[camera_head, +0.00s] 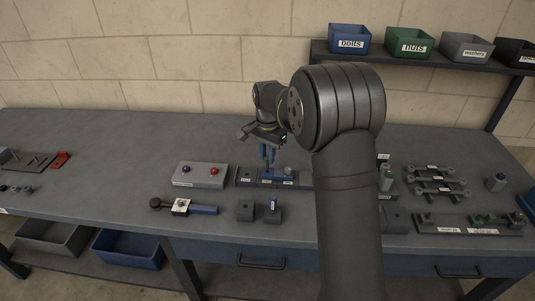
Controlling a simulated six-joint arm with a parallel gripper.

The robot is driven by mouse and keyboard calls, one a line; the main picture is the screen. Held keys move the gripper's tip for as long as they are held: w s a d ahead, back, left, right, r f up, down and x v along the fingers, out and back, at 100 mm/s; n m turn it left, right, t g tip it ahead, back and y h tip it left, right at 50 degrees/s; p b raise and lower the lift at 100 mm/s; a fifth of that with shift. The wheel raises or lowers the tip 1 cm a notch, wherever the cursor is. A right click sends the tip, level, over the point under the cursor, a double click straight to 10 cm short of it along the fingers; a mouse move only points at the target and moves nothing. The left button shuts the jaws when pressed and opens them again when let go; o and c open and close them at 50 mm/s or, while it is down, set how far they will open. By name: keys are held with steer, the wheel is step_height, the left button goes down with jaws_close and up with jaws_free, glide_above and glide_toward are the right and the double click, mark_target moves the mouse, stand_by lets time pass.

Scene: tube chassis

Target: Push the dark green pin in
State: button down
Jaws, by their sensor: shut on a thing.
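My gripper (267,155) points down over the dark block with a blue middle (280,177), near the middle of the bench. Its jaws are shut on a small part, too small and too covered by the fingers to make out. The held part is close above the block or touching it; I cannot tell which. I cannot pick out the dark green pin for certain.
Several bracket parts (436,180) are at the right. My arm hides part of the bench.

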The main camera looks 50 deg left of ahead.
mark_target(268, 170)
steer(key=shift+f, duration=0.2)
steer(key=shift+f, duration=1.9)
steer(key=shift+r, duration=0.15)
steer(key=shift+r, duration=2.05)
steer(key=shift+f, duration=0.45)
steer(key=shift+f, duration=1.8)
steer(key=shift+r, duration=0.1)
steer(key=shift+r, duration=2.15)
